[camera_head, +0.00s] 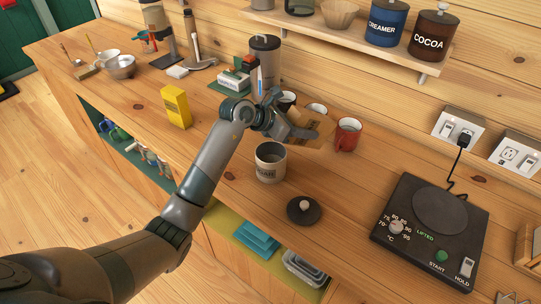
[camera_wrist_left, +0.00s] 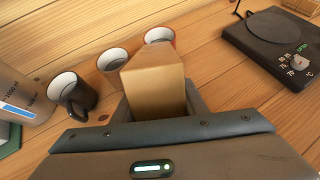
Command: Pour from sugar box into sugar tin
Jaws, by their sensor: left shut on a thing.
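My left gripper (camera_head: 296,127) is shut on a tan-brown box, the sugar box (camera_head: 314,133), and holds it tilted above the counter. In the left wrist view the box (camera_wrist_left: 153,80) sits between the two fingers (camera_wrist_left: 158,108). The sugar tin (camera_head: 270,165), an open pale grey can with a partly readable dark label, stands upright on the counter, in front of and below the gripper. Its dark round lid (camera_head: 304,211) with a light knob lies on the counter nearer the front. The tin does not show in the left wrist view. My right gripper is not in view.
A red mug (camera_head: 347,134) and other mugs (camera_wrist_left: 75,93) stand close behind the box. A yellow box (camera_head: 176,106) is left, a tall grey canister (camera_head: 264,62) behind. A black hot plate (camera_head: 432,228) is right. Counter between lid and hot plate is clear.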

